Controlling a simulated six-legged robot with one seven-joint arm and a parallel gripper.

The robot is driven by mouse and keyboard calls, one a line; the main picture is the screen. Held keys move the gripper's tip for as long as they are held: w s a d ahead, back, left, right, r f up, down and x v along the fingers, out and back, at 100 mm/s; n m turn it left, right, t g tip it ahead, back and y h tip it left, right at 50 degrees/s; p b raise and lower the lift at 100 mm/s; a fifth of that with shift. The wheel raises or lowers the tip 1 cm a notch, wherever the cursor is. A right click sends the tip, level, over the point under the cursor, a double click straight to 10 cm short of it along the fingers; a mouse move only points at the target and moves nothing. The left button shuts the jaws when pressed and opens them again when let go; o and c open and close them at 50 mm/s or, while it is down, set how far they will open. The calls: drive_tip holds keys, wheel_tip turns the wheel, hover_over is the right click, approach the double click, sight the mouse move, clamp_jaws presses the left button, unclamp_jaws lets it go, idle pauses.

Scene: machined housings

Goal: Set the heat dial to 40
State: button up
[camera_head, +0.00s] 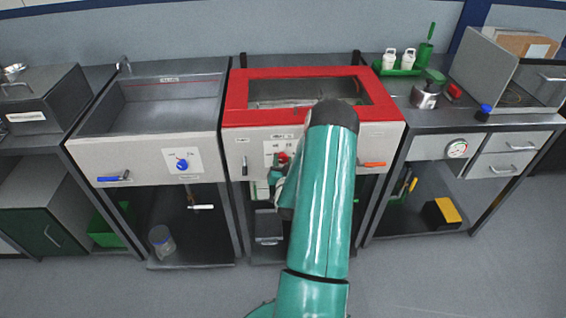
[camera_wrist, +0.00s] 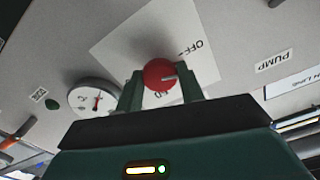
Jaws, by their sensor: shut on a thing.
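A red dial (camera_wrist: 160,74) sits on a pale plate (camera_wrist: 125,45) in the wrist view. My gripper (camera_wrist: 160,84) has one finger on each side of it and is shut on it. A white pointer mark on the dial points to the right in this view. The plate shows the word OFF; other markings are partly hidden by the dial and fingers, and I cannot read a 40. In the head view the red dial (camera_head: 282,158) is on the front panel of the red-rimmed basin, with my gripper (camera_head: 276,176) at it, partly covered by my arm.
A round gauge (camera_wrist: 94,97) and a PUMP label (camera_wrist: 272,61) are near the dial. An orange handle (camera_head: 373,164) is right of it on the red-rimmed unit (camera_head: 238,100). A blue knob (camera_head: 182,164) is on the left basin's panel. The floor in front is clear.

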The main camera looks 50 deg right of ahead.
drive_tip(key=m, duration=0.4)
drive_tip(key=shift+m, duration=2)
drive_tip(key=o, duration=1)
drive_tip(key=shift+s+a, duration=0.1)
drive_tip(key=v, duration=1.3)
drive_tip(key=shift+s+a, duration=0.25)
